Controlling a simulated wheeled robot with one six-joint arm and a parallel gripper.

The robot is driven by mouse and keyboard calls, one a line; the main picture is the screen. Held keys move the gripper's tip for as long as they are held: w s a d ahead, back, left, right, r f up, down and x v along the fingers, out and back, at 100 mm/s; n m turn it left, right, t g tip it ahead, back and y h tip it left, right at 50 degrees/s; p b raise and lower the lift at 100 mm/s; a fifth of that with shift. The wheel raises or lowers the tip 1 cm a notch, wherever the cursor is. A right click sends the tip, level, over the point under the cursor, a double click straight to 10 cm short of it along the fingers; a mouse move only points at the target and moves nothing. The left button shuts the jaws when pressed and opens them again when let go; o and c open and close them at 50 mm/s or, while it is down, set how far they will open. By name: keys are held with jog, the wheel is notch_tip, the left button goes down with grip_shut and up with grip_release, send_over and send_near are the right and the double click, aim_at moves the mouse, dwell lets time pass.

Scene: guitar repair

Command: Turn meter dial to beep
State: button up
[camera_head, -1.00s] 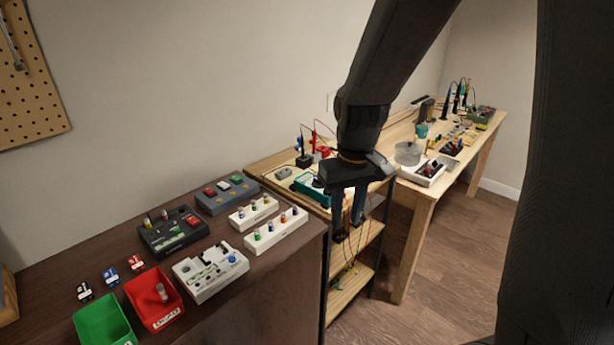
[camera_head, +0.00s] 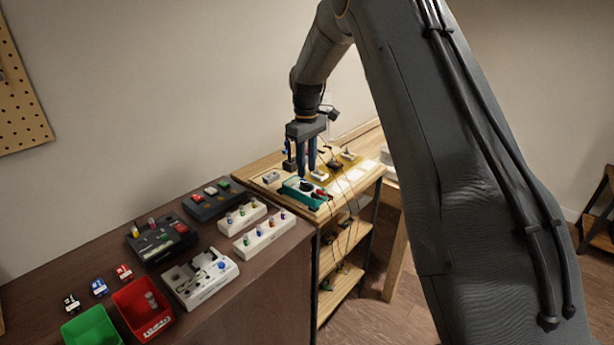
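The teal meter (camera_head: 304,194) lies face up on the light wooden shelf unit, with a dark dial (camera_head: 306,186) near its upper middle and red and black leads at its right end. My gripper (camera_head: 307,174) points down over the meter, its two dark fingers a little apart with a narrow gap between them. The fingertips are just above or beside the dial; I cannot tell if they touch it. Nothing shows held between them. The dial's markings are too small to read.
Leads hang over the front edge of the wooden shelf unit (camera_head: 365,180). A small grey box (camera_head: 271,177) is left of the meter. The dark cabinet (camera_head: 262,290) in front holds white racks (camera_head: 264,235), a red bin (camera_head: 142,309) and a green bin (camera_head: 90,327).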

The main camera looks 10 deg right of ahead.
aim_at(306, 186)
jog(key=shift+f+p, duration=0.6)
jog(key=shift+f, duration=1.7)
grip_shut()
